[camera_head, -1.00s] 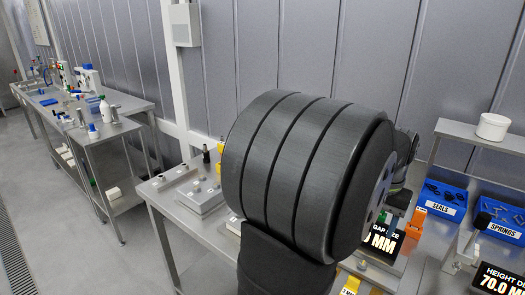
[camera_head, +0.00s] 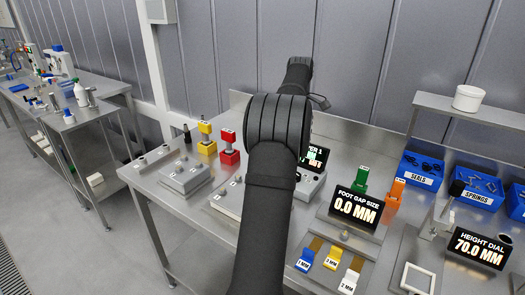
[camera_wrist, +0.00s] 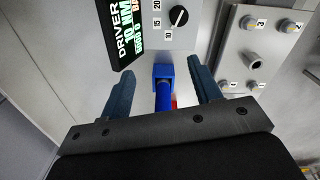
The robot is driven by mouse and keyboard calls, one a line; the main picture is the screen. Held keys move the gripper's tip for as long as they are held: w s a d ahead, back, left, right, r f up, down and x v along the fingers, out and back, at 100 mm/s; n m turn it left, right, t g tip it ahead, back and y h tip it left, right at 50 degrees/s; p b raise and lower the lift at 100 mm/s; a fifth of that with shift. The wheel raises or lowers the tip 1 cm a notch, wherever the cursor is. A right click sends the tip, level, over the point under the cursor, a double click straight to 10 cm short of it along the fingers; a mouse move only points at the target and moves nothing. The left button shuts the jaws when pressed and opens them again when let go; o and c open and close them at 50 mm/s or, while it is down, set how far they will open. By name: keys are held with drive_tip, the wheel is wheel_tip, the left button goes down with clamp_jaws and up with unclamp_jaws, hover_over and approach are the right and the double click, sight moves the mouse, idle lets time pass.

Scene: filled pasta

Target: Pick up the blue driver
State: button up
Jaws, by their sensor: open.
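The blue driver (camera_wrist: 163,94) shows in the wrist view as a blue shaft with a square blue block at its upper end. It lies between the two fingers of my gripper (camera_wrist: 161,66), which are spread wide with a gap on each side of it. The near part of the driver is hidden behind the gripper's body. In the head view my own arm covers the gripper, and I cannot make out the blue driver there.
Beside the driver is a display (camera_wrist: 122,28) marked DRIVER and a panel with a black knob (camera_wrist: 179,16). A red part (camera_wrist: 174,103) shows behind the shaft. In the head view, red (camera_head: 229,147) and yellow (camera_head: 206,138) blocks stand left; blue bins (camera_head: 421,170) stand right.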

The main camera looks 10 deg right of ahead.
drive_tip(key=w+a+n, duration=0.2)
drive_tip(key=w+a, duration=0.1)
drive_tip(key=w+a+f+n, duration=0.1)
drive_tip(key=w+a+n, duration=0.2)
drive_tip(key=w+a+f+n, duration=0.1)
drive_tip(key=w+a+n, duration=0.1)
drive_tip(key=a+n, duration=0.1)
drive_tip(key=shift+w+a, duration=0.4)
drive_tip(key=shift+f, duration=3.6)
drive_tip(key=c, duration=1.2)
wheel_tip(320, 180, up, 10)
drive_tip(key=shift+f, duration=0.25)
drive_tip(key=shift+r, duration=0.35)
